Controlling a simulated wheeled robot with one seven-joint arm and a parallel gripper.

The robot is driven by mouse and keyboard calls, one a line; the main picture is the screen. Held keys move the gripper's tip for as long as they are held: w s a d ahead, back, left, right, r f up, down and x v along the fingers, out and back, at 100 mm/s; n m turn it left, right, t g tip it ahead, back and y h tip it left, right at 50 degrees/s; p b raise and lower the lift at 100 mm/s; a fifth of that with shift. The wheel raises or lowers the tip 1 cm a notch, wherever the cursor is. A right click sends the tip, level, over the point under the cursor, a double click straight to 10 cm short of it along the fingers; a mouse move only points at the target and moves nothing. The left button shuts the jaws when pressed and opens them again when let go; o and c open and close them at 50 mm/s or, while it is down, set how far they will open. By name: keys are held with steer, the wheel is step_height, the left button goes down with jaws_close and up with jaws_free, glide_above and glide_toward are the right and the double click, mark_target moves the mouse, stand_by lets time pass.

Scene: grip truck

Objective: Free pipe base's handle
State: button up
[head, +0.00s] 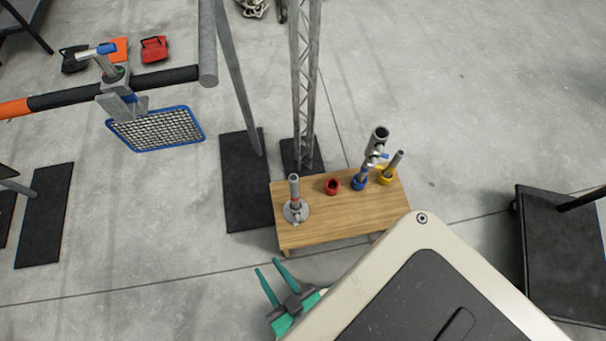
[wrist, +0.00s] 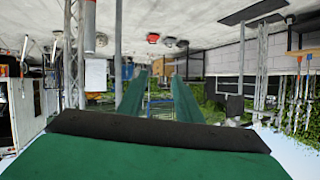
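The pipe base (head: 290,214) stands at the left end of a wooden table (head: 340,218). It is a round grey plate with an upright grey pipe (head: 294,188) and a red band near the pipe's foot. A small grey part sticks out low at its front and may be the handle; it is too small to tell its state. My gripper (head: 272,272) is below and left of the table in the head view, apart from the pipe base. Its two teal fingers are spread with nothing between them. They are also apart in the wrist view (wrist: 160,73), where I cannot make out the pipe base.
A red ring (head: 332,185), a blue holder (head: 359,183) with a clamp piece and a yellow holder (head: 385,176) with a pipe share the table. A truss post (head: 305,90) and a grey pole stand behind. A black cart (head: 565,255) is at right.

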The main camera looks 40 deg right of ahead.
steer(key=w+d+f+m+g+h, duration=0.1)
steer(key=w+d+f+m+g, duration=0.15)
steer(key=f, duration=0.35)
steer(key=w+d+f+m+g+h, duration=0.1)
steer(key=d+f+m, duration=0.15)
steer(key=f, duration=0.45)
steer(key=m+g+y, duration=0.3)
steer(key=m+g, duration=0.4)
steer(key=m, duration=0.4)
glide_toward(302, 220)
steer(key=shift+t, duration=0.25)
steer(key=x, duration=0.8)
steer(key=shift+s+f, duration=0.1)
steer(key=shift+f, duration=0.25)
jaws_close()
